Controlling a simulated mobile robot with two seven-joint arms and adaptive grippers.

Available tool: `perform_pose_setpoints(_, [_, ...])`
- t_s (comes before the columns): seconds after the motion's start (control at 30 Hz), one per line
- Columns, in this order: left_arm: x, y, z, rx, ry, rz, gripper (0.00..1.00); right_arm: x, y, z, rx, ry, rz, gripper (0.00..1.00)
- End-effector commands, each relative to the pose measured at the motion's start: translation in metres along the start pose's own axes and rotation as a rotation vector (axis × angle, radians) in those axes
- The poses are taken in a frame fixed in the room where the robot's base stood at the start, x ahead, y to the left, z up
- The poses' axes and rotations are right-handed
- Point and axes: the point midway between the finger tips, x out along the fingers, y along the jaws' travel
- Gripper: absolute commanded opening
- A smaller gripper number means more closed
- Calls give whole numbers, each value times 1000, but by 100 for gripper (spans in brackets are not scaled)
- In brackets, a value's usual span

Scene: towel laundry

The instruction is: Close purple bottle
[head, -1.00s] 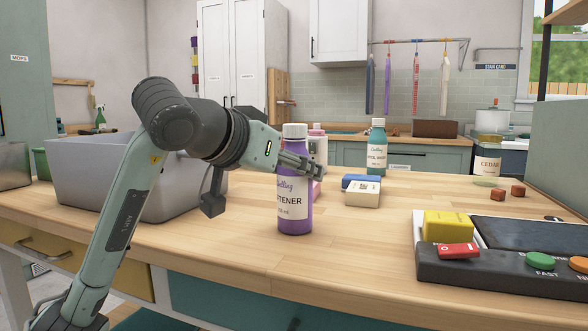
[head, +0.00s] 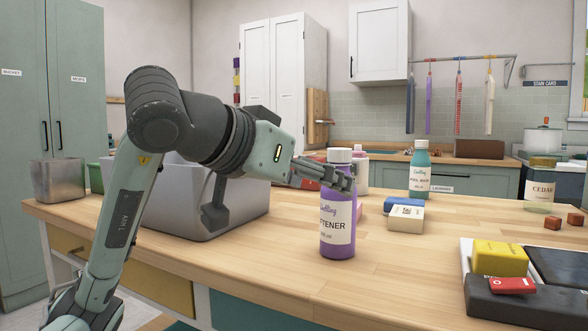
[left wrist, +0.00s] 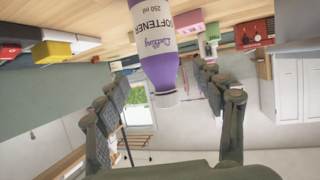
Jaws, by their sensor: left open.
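The purple softener bottle (head: 338,222) stands upright on the wooden table, its label facing me. A whitish cap (head: 340,155) sits on its top; I cannot tell how tight it is. My left gripper (head: 328,177) is open at the height of the bottle's neck, coming in from the left. In the left wrist view the bottle (left wrist: 158,60) hangs upside down in the picture, its ribbed cap (left wrist: 167,99) between the two spread fingers (left wrist: 170,97) with gaps on both sides. My right gripper is in neither view.
Blue and white blocks (head: 406,219) lie to the right. A large grey bin (head: 170,205) is behind my left arm. The table's front middle is clear.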

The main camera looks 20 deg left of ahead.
Motion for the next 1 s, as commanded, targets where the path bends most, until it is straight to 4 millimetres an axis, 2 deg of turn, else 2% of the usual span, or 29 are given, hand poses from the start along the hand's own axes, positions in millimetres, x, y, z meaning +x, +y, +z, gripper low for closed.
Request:
perform_pose_setpoints(0.03, [-13, -1, -2, 2, 7, -3, 68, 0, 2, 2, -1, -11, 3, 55])
perform_pose_setpoints(0.1, [-25, -1, -2, 2, 5, -4, 68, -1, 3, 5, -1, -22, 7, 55])
perform_pose_setpoints(0.3, [-49, 0, -1, -1, 3, -1, 68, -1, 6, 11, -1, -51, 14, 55])
perform_pose_setpoints(0.5, [-54, 0, 0, 0, 1, 0, 68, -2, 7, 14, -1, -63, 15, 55])
perform_pose_setpoints(1.0, [-52, 3, 1, -9, -1, 16, 68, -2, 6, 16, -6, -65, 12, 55])
